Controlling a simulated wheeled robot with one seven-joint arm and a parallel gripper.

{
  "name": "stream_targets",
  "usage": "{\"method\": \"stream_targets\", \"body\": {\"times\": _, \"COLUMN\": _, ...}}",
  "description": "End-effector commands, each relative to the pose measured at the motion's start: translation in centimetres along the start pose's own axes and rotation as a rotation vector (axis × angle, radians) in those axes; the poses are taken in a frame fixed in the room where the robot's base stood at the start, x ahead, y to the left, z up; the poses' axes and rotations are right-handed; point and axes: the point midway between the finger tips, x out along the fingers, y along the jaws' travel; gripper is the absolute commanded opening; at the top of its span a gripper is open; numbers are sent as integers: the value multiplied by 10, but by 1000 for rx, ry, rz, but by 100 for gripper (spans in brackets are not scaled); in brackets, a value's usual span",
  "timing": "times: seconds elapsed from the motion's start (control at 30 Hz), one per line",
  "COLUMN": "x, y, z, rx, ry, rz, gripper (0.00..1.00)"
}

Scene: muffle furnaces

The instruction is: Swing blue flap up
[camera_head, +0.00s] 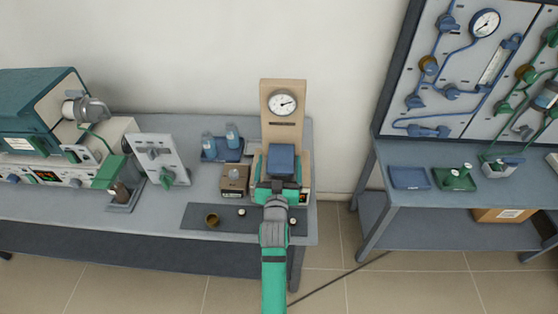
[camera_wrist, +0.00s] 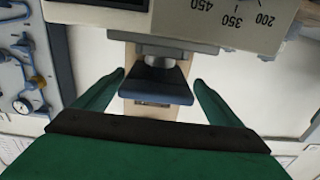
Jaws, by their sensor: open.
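The blue flap (camera_head: 282,160) is on the front of a small beige furnace (camera_head: 305,185) on the left bench. My gripper (camera_head: 275,187) is right in front of it and hides its lower part. In the wrist view, which looks upside down, my gripper (camera_wrist: 160,88) is open. A dark blue piece (camera_wrist: 155,88), seemingly the flap, shows between the two green fingers with a visible gap on each side. A grey metal part (camera_wrist: 160,57) adjoins it. I cannot tell the flap's exact angle.
A gauge panel (camera_head: 283,120) rises behind the furnace. A brown box (camera_head: 234,180) and a blue tray (camera_head: 222,155) with bottles stand to the left. A dark mat (camera_head: 195,215) carries a brass cup (camera_head: 212,219). A second bench (camera_head: 480,195) stands right, across a floor gap.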

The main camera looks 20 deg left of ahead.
Motion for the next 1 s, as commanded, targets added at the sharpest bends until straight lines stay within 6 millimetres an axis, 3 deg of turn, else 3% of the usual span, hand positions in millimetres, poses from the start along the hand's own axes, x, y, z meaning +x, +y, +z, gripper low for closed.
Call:
{"method": "stream_targets", "body": {"times": 0.2, "x": 14, "y": 4, "z": -1, "rx": 1, "ry": 1, "rz": 6, "gripper": 89}}
{"method": "stream_targets", "body": {"times": 0.47, "x": 15, "y": 0, "z": 0, "rx": 1, "ry": 1, "rz": 0, "gripper": 89}}
{"method": "stream_targets", "body": {"times": 0.5, "x": 15, "y": 0, "z": 0, "rx": 1, "ry": 1, "rz": 0, "gripper": 87}}
{"method": "stream_targets", "body": {"times": 0.57, "x": 15, "y": -1, "z": 0, "rx": 1, "ry": 1, "rz": -1, "gripper": 72}}
{"method": "stream_targets", "body": {"times": 0.73, "x": 14, "y": -1, "z": 0, "rx": 1, "ry": 0, "rz": -2, "gripper": 32}}
{"method": "stream_targets", "body": {"times": 1.0, "x": 19, "y": -9, "z": -2, "rx": 1, "ry": -18, "rz": -14, "gripper": 30}}
